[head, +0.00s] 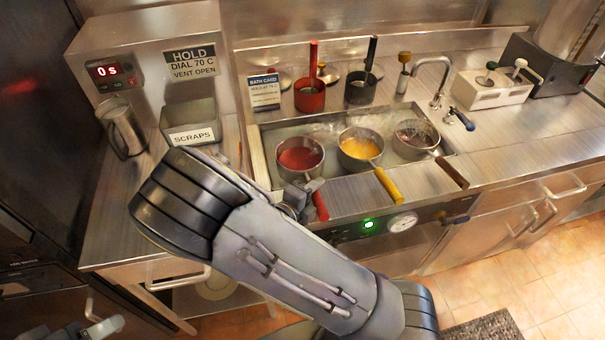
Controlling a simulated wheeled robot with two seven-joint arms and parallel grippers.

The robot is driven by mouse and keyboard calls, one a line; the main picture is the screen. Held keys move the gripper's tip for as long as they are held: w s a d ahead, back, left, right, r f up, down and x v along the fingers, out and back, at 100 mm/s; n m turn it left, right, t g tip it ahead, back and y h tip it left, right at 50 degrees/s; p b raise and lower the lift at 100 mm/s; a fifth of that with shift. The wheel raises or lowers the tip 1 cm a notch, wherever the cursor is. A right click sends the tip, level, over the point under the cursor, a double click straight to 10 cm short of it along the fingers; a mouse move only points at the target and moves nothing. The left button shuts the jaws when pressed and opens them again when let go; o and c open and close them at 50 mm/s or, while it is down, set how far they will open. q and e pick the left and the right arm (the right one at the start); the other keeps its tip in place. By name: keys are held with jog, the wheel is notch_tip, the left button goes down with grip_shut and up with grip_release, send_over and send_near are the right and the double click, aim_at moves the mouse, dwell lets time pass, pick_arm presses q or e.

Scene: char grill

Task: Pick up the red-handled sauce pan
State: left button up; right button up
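The red-handled sauce pan (300,160) sits in the left of the steaming bath (258,160), with red sauce inside. Its red handle (320,207) points toward the front edge. My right gripper (307,187) is right beside the handle, near where it meets the pan. My own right forearm partly hides this gripper, so I cannot tell whether its fingers touch the handle or how far apart they are. My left gripper (100,328) shows only in part at the bottom left corner, low and away from the pan.
A yellow-handled pan (361,150) and a brown-handled pan (416,140) sit to the right in the bath. Red (309,96) and black (360,90) pots stand behind it. A scraps bin (190,121) and a metal jug (122,130) stand at left. The right counter has free room.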

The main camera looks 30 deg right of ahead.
grip_shut()
dwell(1.2)
